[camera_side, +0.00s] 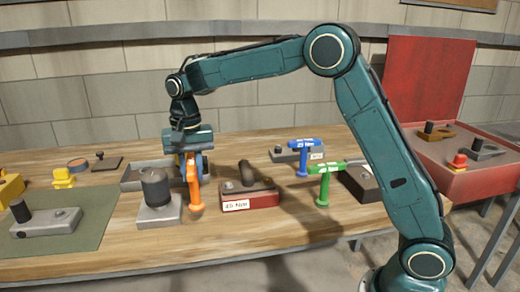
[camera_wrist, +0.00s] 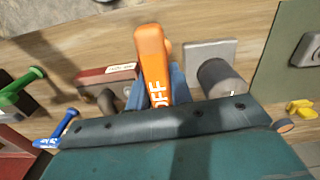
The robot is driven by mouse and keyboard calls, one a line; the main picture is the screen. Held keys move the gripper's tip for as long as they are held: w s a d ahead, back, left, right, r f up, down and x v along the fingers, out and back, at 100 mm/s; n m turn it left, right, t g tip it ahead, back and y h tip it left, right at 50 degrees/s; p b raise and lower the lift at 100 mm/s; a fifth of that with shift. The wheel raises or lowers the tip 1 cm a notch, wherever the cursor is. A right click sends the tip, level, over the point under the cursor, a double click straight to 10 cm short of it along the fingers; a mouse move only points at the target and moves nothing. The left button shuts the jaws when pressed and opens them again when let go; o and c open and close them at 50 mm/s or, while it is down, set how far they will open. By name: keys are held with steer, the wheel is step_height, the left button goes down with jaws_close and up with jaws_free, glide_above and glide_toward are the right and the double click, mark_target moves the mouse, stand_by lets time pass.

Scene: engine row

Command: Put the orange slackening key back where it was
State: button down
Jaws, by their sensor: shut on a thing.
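My gripper (camera_side: 194,165) is shut on the orange slackening key (camera_side: 195,188), which hangs upright below it. In the wrist view the key (camera_wrist: 154,62) shows lettering that reads "OFF", between my blue fingers. The key is between a grey block with a dark cylinder (camera_side: 157,205) on its left and a red block (camera_side: 250,197) labelled "45 N·m" on its right. I cannot tell whether its lower end touches the table. The red block carries a dark bent piece; the grey block (camera_wrist: 208,52) is right of the key in the wrist view.
A blue key (camera_side: 303,158) and a green key (camera_side: 324,182) stand to the right. A grey tray (camera_side: 135,179) is behind the grey block. A green mat (camera_side: 85,232) with a grey part lies left. An open red case (camera_side: 478,182) is far right. The front table strip is bare.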

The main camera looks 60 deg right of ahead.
mark_target(197, 205)
steer(key=shift+f, duration=3.15)
steer(key=c, duration=1.3)
jaws_free()
steer(key=shift+f, duration=0.1)
steer(key=shift+o, duration=0.2)
step_height(197, 205, up, 12)
